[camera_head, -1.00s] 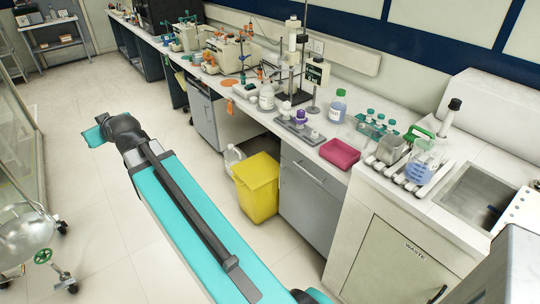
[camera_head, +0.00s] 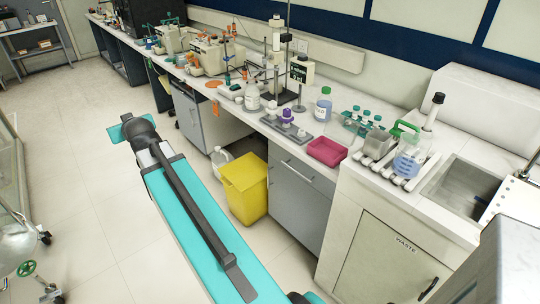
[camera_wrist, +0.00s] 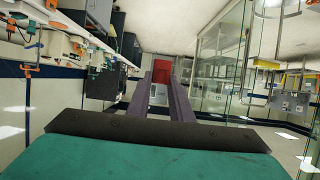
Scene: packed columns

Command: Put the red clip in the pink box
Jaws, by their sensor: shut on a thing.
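The pink box (camera_head: 327,152) is an open, shallow tray near the front edge of the white bench, right of the middle in the head view. My gripper (camera_wrist: 164,80) shows in the wrist view as two long dark purple-grey fingers pointing away from the camera. A red piece, which looks like the red clip (camera_wrist: 161,64), sits between the fingertips, and the fingers are shut on it. In the head view my teal arm reaches over the floor, well left of the pink box. The fingers and clip cannot be made out there.
A yellow bin (camera_head: 245,190) stands on the floor below.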

